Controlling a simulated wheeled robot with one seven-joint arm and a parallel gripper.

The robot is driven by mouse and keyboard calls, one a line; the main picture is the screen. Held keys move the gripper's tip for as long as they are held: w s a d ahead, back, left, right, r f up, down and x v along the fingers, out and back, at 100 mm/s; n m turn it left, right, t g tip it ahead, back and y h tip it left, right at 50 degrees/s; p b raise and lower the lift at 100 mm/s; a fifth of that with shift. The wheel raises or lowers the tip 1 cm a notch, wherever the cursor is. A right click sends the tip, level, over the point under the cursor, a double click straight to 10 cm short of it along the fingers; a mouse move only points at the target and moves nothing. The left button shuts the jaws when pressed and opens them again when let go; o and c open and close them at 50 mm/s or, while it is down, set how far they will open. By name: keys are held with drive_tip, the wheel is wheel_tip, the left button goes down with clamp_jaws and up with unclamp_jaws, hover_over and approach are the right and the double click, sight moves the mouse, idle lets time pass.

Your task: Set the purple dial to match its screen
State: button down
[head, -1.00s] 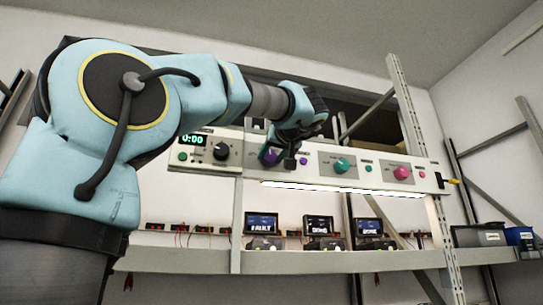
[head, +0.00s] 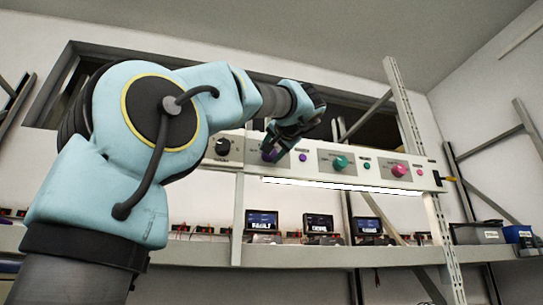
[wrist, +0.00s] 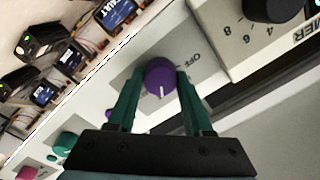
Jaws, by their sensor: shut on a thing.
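The purple dial (wrist: 160,76) is on the pale control panel, between the two green fingers of my gripper (wrist: 157,84) in the wrist view. The fingers are shut on it from both sides. A white pointer line on the dial points toward the bottom of the wrist picture. An OFF label is printed beside the dial; its other labels are hidden or too small to read. In the head view the purple dial (head: 273,154) is partly covered by my gripper (head: 268,148). Three small screens stand on the shelf below: left (head: 262,221), middle (head: 319,223) and right (head: 367,226). The left one seems to read FAULT.
A teal dial (head: 340,162) and a pink dial (head: 399,169) are further right on the panel, with small buttons beside them. A black timer knob (head: 222,146) is to the left. A light strip runs under the panel. Bins stand at the far right.

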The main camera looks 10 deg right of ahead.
drive_tip(key=shift+m, duration=3.7)
drive_tip(key=shift+c, duration=1.5)
unclamp_jaws()
drive_tip(key=shift+s, duration=0.15)
drive_tip(key=s+d+b, duration=0.1)
drive_tip(key=s+b, duration=0.3)
drive_tip(key=s, duration=0.6)
drive_tip(key=shift+s+d+f, duration=0.25)
